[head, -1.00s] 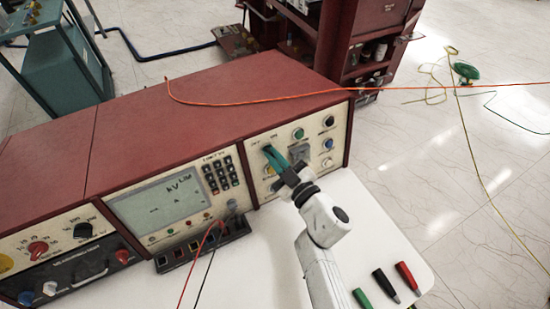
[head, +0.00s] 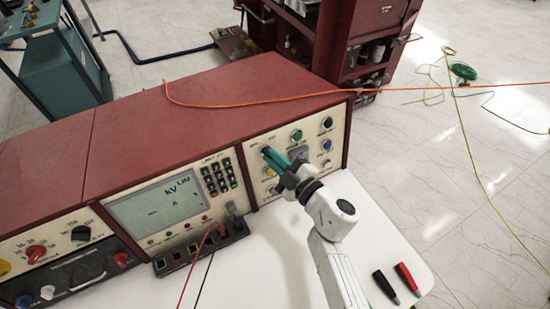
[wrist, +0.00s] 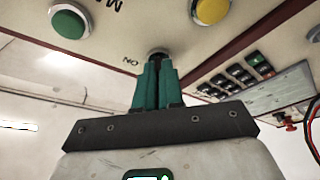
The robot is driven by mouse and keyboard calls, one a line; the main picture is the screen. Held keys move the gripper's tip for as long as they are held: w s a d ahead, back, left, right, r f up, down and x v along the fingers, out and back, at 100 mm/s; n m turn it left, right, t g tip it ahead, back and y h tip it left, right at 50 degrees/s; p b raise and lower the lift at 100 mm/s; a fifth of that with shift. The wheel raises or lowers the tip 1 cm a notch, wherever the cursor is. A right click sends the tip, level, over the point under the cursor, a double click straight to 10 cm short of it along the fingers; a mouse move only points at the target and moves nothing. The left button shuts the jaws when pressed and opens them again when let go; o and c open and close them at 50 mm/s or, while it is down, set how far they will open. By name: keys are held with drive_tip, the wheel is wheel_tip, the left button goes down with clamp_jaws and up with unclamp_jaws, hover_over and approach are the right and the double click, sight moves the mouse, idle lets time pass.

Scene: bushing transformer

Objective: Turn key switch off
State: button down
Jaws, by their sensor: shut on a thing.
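The key switch sits at the upper left of the right-hand control panel (head: 297,150) on the red-topped test unit. My gripper (head: 271,155) is at this switch, with its green fingers pointing into the panel. In the wrist view the two green fingers (wrist: 158,72) are close together, shut on the key switch (wrist: 158,53). Only the round metal top of the switch shows there; the rest is hidden between the fingers. The printed letters "ON" (wrist: 131,61) show just left of it.
A green button (wrist: 71,21) and a yellow button (wrist: 211,10) lie close to the fingers. A keypad (head: 219,178) and a lit display (head: 160,198) are to the left. Black and red clips (head: 396,283) lie on the white table. An orange cable (head: 250,105) crosses the unit's top.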

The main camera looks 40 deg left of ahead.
drive_tip(key=shift+a+r, duration=0.15)
drive_tip(key=shift+r, duration=0.15)
drive_tip(key=c, duration=1.3)
unclamp_jaws()
drive_tip(key=shift+s+a+f, duration=0.1)
drive_tip(key=shift+s+a, duration=0.05)
drive_tip(key=shift+o, duration=0.2)
drive_tip(key=s+d+p, duration=0.1)
drive_tip(key=d, duration=0.9)
drive_tip(key=shift+s+d+p, duration=0.3)
drive_tip(key=shift+d+p, duration=0.05)
drive_tip(key=shift+d, duration=0.05)
